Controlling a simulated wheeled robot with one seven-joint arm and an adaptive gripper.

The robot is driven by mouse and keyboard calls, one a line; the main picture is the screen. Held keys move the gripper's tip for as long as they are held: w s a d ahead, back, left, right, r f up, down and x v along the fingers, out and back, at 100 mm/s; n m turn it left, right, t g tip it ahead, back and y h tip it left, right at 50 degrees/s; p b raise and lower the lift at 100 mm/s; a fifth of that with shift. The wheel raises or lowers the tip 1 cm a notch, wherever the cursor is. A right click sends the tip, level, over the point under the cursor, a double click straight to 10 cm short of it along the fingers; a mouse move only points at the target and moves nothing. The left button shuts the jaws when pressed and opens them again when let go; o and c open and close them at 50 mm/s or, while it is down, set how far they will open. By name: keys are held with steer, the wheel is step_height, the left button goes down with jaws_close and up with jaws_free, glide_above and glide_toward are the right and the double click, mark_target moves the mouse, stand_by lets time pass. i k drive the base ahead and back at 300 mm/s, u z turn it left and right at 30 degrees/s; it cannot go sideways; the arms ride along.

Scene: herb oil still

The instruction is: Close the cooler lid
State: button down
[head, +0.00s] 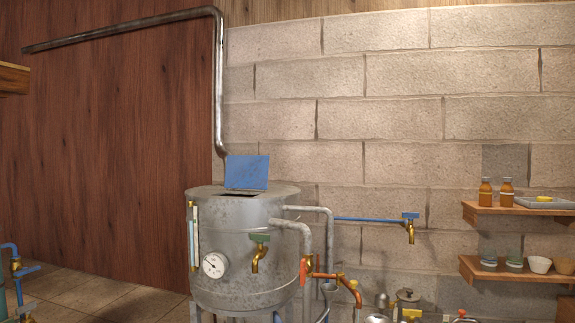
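The cooler appears to be the round grey metal vessel (240,262) standing in front of the block wall. Its blue lid (247,172) stands almost upright at the back edge of a dark opening (238,193) in the flat top, so the lid is open. Nothing covers the opening. My gripper is not in view.
A bent metal pipe (218,90) comes down behind the lid. A dial gauge (213,265), taps and pipes jut from the vessel's front and right. Shelves (515,209) with bottles and bowls hang at right. Blue pipework (15,268) stands at lower left. The floor between is clear.

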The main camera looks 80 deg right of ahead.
mark_target(244, 174)
steer(key=u, duration=0.2)
steer(key=k, duration=0.45)
steer(key=z, duration=2.1)
